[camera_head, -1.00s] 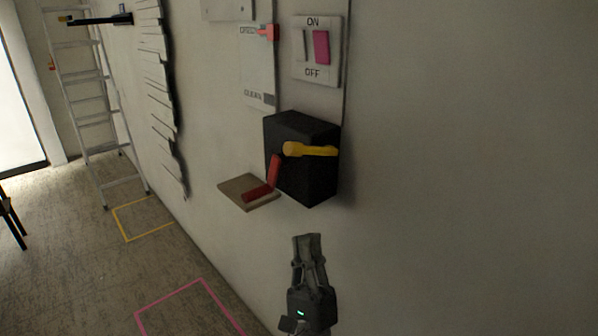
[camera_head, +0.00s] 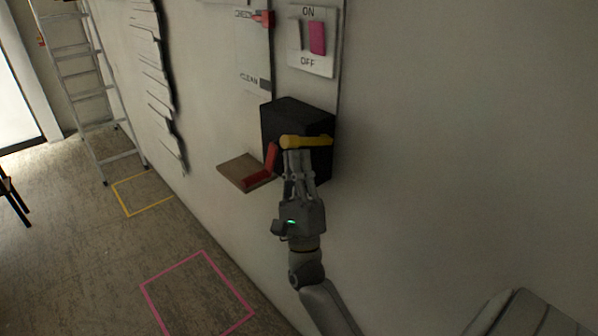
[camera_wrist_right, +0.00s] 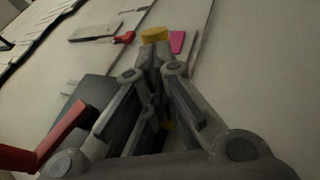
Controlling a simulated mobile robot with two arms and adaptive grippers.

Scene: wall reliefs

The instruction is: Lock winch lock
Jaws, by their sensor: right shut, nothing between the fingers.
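The winch is a black box (camera_head: 283,114) on the wall with a yellow handle (camera_head: 318,141) lying level across its front. The handle's round end shows in the wrist view (camera_wrist_right: 154,34). A bent red lever (camera_head: 262,174) is at the box's left, by a small brown shelf; it also shows in the wrist view (camera_wrist_right: 48,138). I cannot tell which part is the lock. My right gripper (camera_head: 297,153) is shut and empty, its fingertips just below the yellow handle's left end. I cannot tell if they touch it. My left gripper is out of view.
The brown shelf (camera_head: 236,172) juts from the wall. Above the box are an ON/OFF switch panel (camera_head: 308,62) and a panel with a red slider (camera_head: 262,18). A ladder (camera_head: 84,75) leans at the left. The wall to the right is bare.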

